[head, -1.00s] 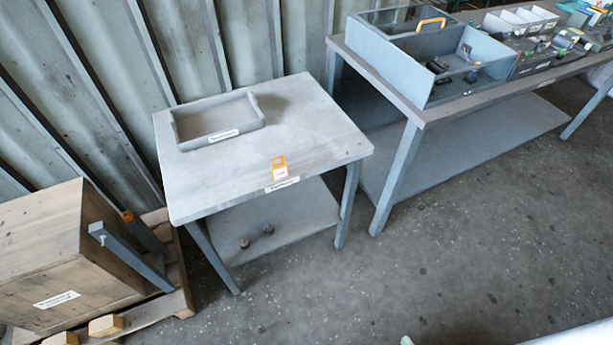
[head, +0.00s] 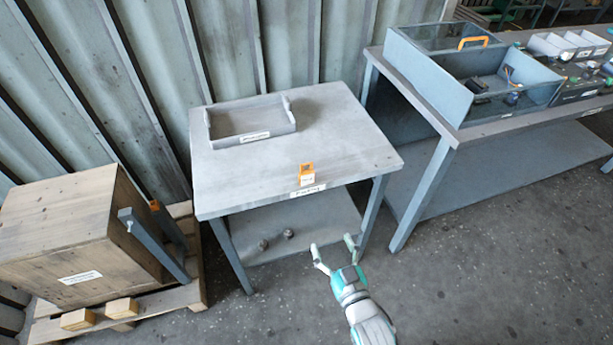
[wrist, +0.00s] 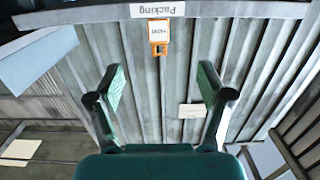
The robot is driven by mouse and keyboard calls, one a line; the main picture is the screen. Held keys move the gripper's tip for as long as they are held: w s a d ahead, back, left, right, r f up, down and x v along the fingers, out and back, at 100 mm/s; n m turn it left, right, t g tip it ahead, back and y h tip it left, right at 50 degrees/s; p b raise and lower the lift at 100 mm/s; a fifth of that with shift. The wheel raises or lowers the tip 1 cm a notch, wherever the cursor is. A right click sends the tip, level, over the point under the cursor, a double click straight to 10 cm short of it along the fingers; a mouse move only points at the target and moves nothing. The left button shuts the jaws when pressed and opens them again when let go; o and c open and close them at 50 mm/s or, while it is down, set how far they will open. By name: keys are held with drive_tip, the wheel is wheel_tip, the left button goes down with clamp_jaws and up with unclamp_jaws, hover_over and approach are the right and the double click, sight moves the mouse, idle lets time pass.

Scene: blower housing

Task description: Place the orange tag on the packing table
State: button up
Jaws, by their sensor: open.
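The orange tag (head: 307,169), with a white label on its lower part, is at the front edge of the small grey table (head: 345,140), just above the white label strip on that edge. In the wrist view the orange tag (wrist: 158,38) shows beside the strip, which reads "Packing" upside down. My gripper (head: 333,246) is open and empty. In the head view it appears in front of and below the table's front edge, apart from the tag. In the wrist view my gripper's fingers (wrist: 161,88) are spread, with the tag beyond the gap between them.
A grey tray (head: 283,125) sits at the table's back left. Two small round parts (head: 275,239) lie on the lower shelf. A wooden crate (head: 70,235) on a pallet stands left. A workbench (head: 455,136) with bins stands right. The floor in front is clear.

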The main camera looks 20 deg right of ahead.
approach(307, 171)
drive_tip(key=shift+t, duration=0.4)
drive_tip(key=w, duration=0.3)
drive_tip(key=w+f, duration=0.1)
drive_tip(key=shift+w+a, duration=0.2)
drive_tip(key=shift+a, duration=0.15)
drive_tip(key=shift+w+d+r, duration=0.1)
drive_tip(key=shift+w+d, duration=0.05)
drive_tip(key=shift+w, duration=1.25)
drive_tip(key=shift+w+d, duration=0.1)
drive_tip(key=shift+w, duration=1.3)
drive_tip(key=c, duration=1.1)
drive_tip(key=shift+r, duration=0.1)
drive_tip(key=shift+c, duration=0.2)
wheel_tip(307, 171, up, 10)
drive_tip(key=shift+f, duration=0.1)
